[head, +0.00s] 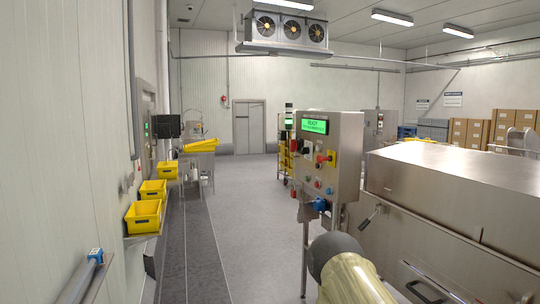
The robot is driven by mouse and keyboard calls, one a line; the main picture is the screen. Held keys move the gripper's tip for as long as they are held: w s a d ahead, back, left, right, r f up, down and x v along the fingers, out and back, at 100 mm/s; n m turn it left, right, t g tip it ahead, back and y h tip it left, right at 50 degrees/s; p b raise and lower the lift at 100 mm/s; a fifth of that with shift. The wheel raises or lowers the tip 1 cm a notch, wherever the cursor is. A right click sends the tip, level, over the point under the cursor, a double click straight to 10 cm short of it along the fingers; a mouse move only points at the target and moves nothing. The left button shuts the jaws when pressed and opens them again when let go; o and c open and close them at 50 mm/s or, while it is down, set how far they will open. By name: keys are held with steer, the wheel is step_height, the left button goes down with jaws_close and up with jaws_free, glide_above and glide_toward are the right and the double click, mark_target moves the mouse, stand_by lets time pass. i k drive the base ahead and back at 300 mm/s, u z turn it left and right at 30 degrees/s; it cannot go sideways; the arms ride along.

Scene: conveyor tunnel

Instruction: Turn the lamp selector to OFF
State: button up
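A steel control panel (328,160) stands on a post right of centre, with a lit green display (315,125) reading READY at its top. Below it are a dark knob (293,145), a black-and-white control (306,147) and a red handle on a yellow plate (325,158). Small coloured buttons (317,184) sit lower. The labels are too small to read, so I cannot tell which control is the lamp selector or where it points. My arm rises from the bottom edge in front of the panel's post. My gripper is not visible.
A large steel machine (450,190) with a lever (371,217) fills the right side. Yellow bins (143,216) stand on shelves along the left wall. The grey floor (240,200) between is clear. A blue part (320,205) sits under the panel.

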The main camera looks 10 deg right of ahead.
mark_target(305, 150)
steer(key=u, duration=0.05)
steer(key=i, duration=2.2)
steer(key=z, duration=1)
